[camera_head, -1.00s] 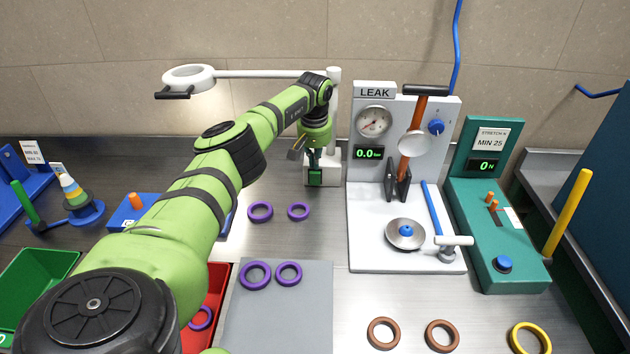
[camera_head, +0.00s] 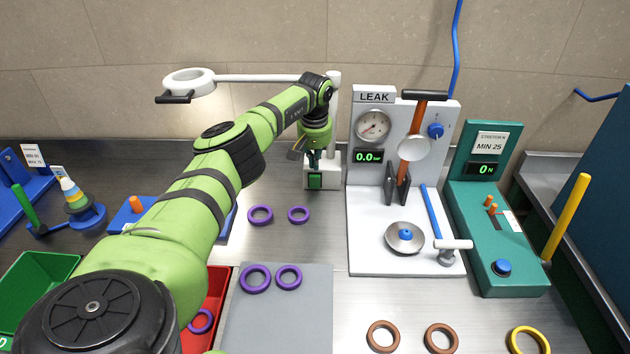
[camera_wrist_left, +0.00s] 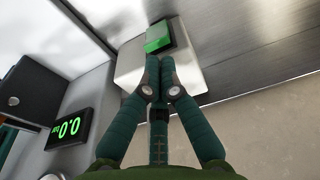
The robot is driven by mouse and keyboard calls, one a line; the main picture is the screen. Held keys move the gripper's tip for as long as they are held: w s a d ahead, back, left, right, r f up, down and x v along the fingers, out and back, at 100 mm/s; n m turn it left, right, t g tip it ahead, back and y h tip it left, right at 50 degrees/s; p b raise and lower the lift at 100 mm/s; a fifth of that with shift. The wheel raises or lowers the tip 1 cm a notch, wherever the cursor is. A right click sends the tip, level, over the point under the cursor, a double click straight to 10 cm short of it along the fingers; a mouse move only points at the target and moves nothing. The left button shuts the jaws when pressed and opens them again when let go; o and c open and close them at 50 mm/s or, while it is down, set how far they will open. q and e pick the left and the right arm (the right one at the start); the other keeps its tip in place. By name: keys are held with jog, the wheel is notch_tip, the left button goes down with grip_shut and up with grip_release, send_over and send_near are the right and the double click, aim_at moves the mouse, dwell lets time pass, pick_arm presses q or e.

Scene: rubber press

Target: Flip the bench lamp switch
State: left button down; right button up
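The bench lamp has a white ring head (camera_head: 203,78) on a horizontal arm and a post rising from a white base (camera_head: 330,181). Its switch (camera_head: 315,181) is a green block at the front of the base and looks bright green. The switch also shows in the left wrist view (camera_wrist_left: 158,38), just beyond my fingertips. My left gripper (camera_head: 313,165) points down at the base, above the switch. In the left wrist view its fingers (camera_wrist_left: 160,62) are together with nothing between them. I cannot tell whether the tips touch the switch. My right gripper is not in view.
The white leak tester (camera_head: 375,240) stands close to the right of the lamp base, with the teal stretch tester (camera_head: 510,260) beyond it. Purple rings (camera_head: 260,215) lie in front on the bench. A grey mat (camera_head: 275,320) and red tray (camera_head: 218,290) are nearer.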

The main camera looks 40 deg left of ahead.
aim_at(315, 176)
pick_arm(q)
notch_tip(315, 176, up, 5)
jog(key=p, duration=0.3)
jog(key=shift+r, duration=0.15)
dwell(0.5)
